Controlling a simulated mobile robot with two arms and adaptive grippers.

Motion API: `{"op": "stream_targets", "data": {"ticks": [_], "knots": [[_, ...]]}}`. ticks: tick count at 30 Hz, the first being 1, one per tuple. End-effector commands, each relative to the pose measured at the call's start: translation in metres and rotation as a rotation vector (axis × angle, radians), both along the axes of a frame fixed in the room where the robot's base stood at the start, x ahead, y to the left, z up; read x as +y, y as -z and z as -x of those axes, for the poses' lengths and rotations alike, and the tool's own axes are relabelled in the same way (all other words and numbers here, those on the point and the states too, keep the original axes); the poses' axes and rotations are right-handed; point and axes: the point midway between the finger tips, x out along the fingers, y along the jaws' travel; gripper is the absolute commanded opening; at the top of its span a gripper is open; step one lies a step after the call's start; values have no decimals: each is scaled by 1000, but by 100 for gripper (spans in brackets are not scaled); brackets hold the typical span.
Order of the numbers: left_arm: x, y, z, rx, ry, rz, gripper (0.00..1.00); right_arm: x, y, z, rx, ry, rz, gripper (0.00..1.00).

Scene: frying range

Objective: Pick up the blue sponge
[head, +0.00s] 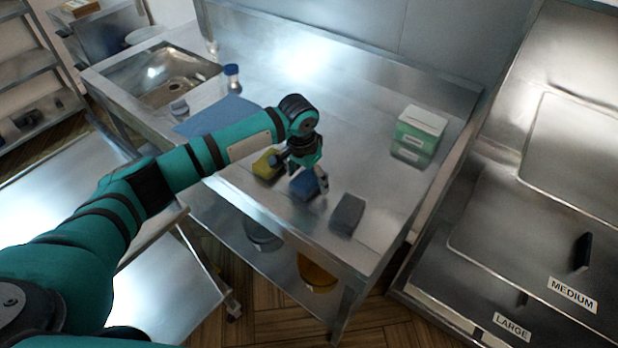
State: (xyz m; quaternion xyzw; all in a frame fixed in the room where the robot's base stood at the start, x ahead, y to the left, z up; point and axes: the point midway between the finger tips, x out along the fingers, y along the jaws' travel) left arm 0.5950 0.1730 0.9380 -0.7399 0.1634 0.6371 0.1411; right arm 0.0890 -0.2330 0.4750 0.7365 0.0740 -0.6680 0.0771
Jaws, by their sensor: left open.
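The blue sponge (304,186) lies on the steel counter near its front edge, between a yellow sponge (265,165) on its left and a dark grey block (347,214) on its right. My left gripper (306,184) is open and points down right at the blue sponge, covering part of it. I cannot tell whether the fingers touch the sponge. My right gripper does not show.
A sink (165,78) is at the counter's left end, with a blue cloth (213,113) and a blue-capped bottle (232,77) nearby. A green and white box (418,134) stands on the right. The counter (365,150) is clear between box and gripper.

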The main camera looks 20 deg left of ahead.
Motion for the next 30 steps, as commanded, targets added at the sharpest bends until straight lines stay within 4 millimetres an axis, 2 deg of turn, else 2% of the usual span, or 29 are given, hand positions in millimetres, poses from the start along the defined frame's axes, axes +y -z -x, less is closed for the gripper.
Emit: {"op": "stream_targets", "data": {"ticks": [5, 30], "knots": [[0, 5, -1, -1, 1, 0, 83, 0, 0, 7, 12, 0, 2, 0], [0, 10, -1, 0, 1, 0, 83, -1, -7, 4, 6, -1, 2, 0]]}}
